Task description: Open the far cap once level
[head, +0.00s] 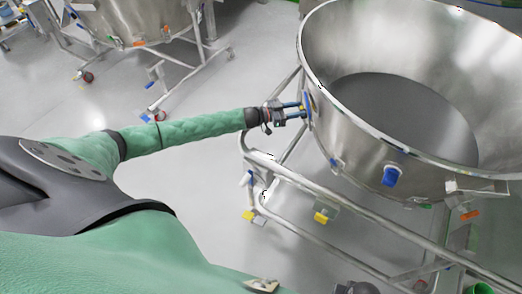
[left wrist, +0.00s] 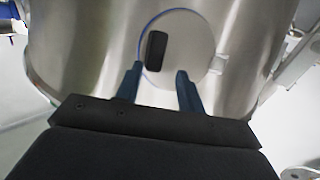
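A large open steel bowl (head: 350,125) stands on a tubular frame at the right of the head view. On its near left wall is a round cap (head: 309,104), seen edge-on. In the left wrist view the cap (left wrist: 190,52) is a flat steel disc with a blue edge, a black handle (left wrist: 157,52) and a small hinge-like tab at its right; it looks shut. My left gripper (head: 296,111) points at the cap. Its two dark blue fingers (left wrist: 159,88) are apart, with nothing between them, just short of the handle. My right gripper is in neither view.
The frame's steel rail (head: 340,206) runs under the bowl, with a yellow-tipped part (head: 321,217) below it. A blue fitting (head: 390,176) sits on the bowl's front. Another steel vessel (head: 135,20) on a wheeled stand is at the back left. Grey floor lies open between.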

